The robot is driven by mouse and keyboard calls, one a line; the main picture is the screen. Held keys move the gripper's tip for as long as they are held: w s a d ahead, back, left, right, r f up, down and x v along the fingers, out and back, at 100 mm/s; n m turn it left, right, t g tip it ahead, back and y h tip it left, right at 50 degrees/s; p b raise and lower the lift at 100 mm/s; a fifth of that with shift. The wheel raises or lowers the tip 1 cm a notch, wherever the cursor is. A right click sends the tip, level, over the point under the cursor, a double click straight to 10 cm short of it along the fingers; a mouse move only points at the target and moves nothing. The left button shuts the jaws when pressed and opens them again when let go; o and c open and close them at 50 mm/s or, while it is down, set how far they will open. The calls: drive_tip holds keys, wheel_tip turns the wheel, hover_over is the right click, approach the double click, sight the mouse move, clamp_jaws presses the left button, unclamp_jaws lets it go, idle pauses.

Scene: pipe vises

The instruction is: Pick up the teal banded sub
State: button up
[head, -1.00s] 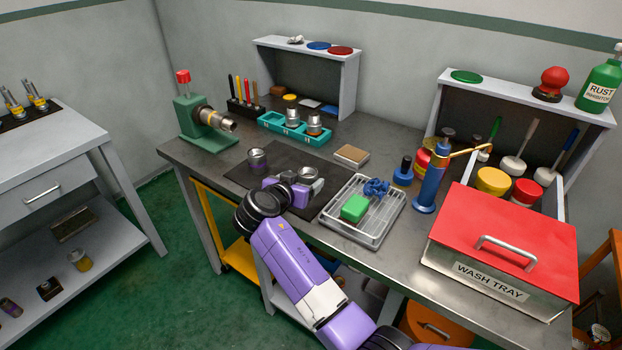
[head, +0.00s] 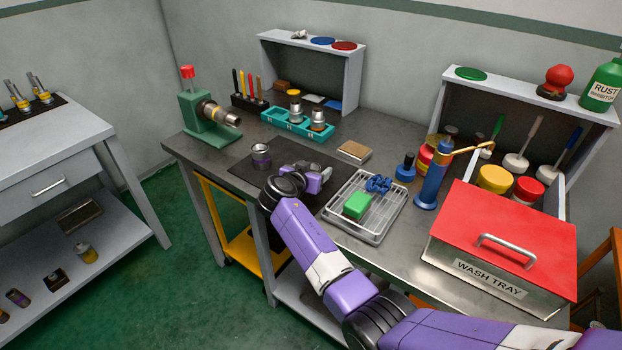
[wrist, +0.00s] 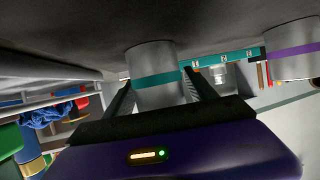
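The teal banded sub (wrist: 155,80) is a grey metal cylinder with a teal band. In the wrist view, which shows the bench at the top, it stands between the two fingers of my gripper (wrist: 158,88). The fingers are spread on both sides of it; firm contact is not clear. In the head view my gripper (head: 312,176) is low over the dark mat, and my wrist and gripper mostly hide the sub. A similar sub with a purple band (head: 261,156) stands on the mat to the left; it also shows at the right of the wrist view (wrist: 293,62).
A teal tray (head: 270,117) with metal parts lies behind the mat. A green vise (head: 207,120) holds a pipe piece at left. A wire tray (head: 376,232) with a green block is right of my gripper. The red-lidded wash tray (head: 505,225) stands farther right.

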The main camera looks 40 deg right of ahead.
clamp_jaws()
wheel_tip(320, 180, up, 20)
drive_tip(key=b, duration=0.1)
idle(0.6)
